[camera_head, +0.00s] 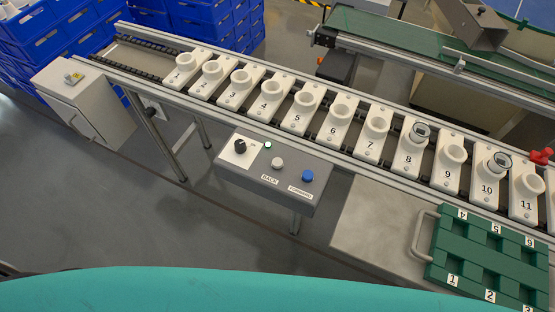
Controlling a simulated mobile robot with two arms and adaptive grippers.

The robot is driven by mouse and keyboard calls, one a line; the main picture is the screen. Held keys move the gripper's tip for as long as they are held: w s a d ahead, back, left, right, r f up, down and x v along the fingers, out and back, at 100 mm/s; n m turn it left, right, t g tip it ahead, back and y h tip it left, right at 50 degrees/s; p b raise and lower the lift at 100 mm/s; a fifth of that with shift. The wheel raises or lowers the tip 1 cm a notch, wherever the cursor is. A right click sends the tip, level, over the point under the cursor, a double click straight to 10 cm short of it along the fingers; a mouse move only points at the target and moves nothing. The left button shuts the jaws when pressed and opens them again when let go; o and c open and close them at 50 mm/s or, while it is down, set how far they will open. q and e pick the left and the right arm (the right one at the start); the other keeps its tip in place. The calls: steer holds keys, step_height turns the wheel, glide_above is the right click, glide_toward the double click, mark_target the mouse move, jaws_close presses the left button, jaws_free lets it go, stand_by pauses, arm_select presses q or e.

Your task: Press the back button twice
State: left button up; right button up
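The control box (268,178) is mounted on the front of the conveyor. Its white button (277,163) stands above the "BACK" label (269,180). A blue button (307,176) stands to its right above the "FORWARD" label. A black knob (240,146) and a small green light (267,145) are on the left part of the box. No gripper or arm shows in the head view. Nothing covers the buttons.
A green tray (491,263) with numbered slots lies on a metal table (375,225) at right. Blue crates (62,45) stand at the back left. The space before the box is clear.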

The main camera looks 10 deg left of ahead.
arm_select(q)
jaws_close()
stand_by(1.0)
